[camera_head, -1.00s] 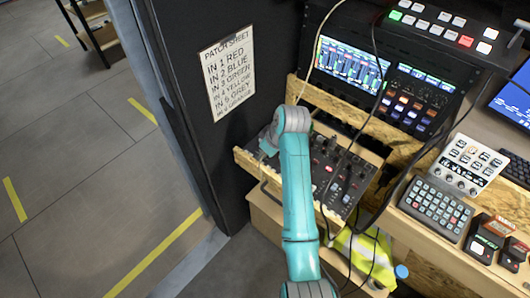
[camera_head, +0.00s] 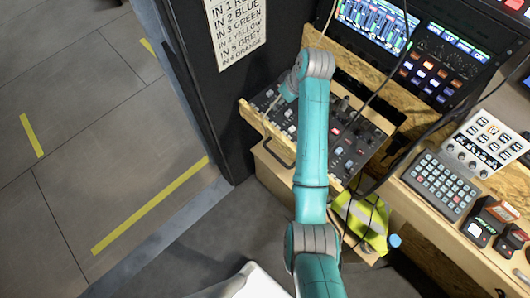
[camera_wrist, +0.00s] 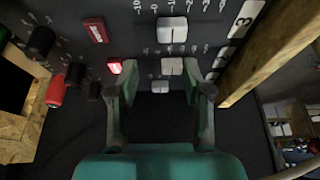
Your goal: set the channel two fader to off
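The audio mixer (camera_head: 345,150) sits in a wooden frame on the bench, partly hidden by my arm. In the wrist view its panel shows white fader caps in rows: an upper cap (camera_wrist: 172,30), a middle cap (camera_wrist: 172,66) and a small lower cap (camera_wrist: 160,86). A white tag reading 3 (camera_wrist: 241,18) is beside the upper row; the tags below are too small to read, so I cannot be sure which cap is channel two. My gripper (camera_wrist: 160,68) is open over the panel, its fingers either side of the middle and lower caps. I cannot tell whether it touches them.
A wooden rail (camera_wrist: 275,45) borders the panel at right. Dark cables (camera_head: 372,100) hang across the mixer. A keypad (camera_head: 440,185) lies right of it.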

